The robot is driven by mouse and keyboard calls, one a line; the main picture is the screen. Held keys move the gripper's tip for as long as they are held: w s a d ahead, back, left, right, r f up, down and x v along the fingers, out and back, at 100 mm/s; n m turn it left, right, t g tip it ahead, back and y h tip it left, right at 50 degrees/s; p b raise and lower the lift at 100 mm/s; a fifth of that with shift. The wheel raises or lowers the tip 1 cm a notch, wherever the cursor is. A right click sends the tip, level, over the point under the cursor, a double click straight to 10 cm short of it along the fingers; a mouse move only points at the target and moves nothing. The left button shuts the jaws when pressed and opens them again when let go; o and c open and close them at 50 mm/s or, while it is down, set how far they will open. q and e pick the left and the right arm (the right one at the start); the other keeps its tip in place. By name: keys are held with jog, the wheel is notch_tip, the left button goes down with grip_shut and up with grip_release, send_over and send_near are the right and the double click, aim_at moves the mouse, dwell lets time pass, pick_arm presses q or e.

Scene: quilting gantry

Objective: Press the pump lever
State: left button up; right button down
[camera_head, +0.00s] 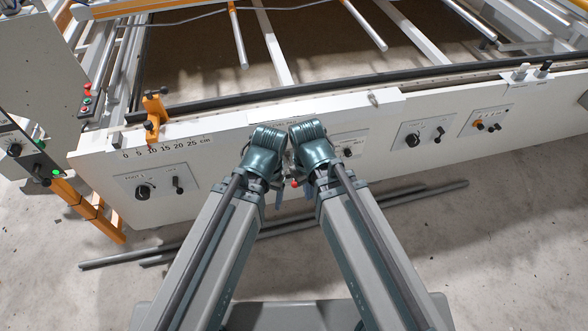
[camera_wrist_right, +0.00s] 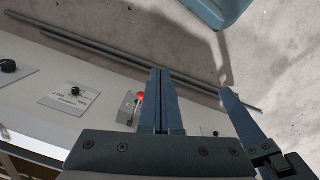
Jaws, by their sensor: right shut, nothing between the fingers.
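A lever with a red knob (camera_head: 294,183) shows between my two grippers in the head view. In the right wrist view the red knob (camera_wrist_right: 140,97) stands on a small grey plate on the white panel, just left of my right fingers. Its label is too small to read, so I cannot confirm it is the pump lever. My right gripper (camera_wrist_right: 162,72) is shut and empty, its two fingers together beside the knob; I cannot tell whether they touch it. My left gripper (camera_head: 279,197) is close beside it in the head view, its fingers mostly hidden.
The white front panel (camera_head: 228,205) carries several other knobs and black levers, with one lever (camera_head: 177,185) at left and another (camera_head: 440,133) at right. An orange clamp (camera_head: 154,110) sits on a scale. Metal bars (camera_head: 425,192) lie on the floor below.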

jog(key=w+f+n+y+b, duration=0.1)
jog(key=w+f+n+b, duration=0.1)
jog(key=w+n, duration=0.3)
jog(key=w+f+n+t+y+b, duration=0.1)
jog(key=w+f+n+b, duration=0.1)
jog(key=w+n, duration=0.3)
jog(key=w+d+f+n+t+y+b, duration=0.1)
jog(key=w+f+n+b, duration=0.1)
jog(key=w+n, duration=0.2)
jog(key=shift+w+f+n+b, duration=0.35)
jog(key=shift+w+n+b, duration=0.05)
jog(key=shift+w, duration=0.7)
jog(key=b+x, duration=0.6)
jog(key=x, duration=0.1)
jog(key=b+x, duration=0.7)
jog(key=shift+s+a+b, duration=0.1)
jog(key=shift+a+b, duration=0.1)
jog(key=shift+b, duration=0.1)
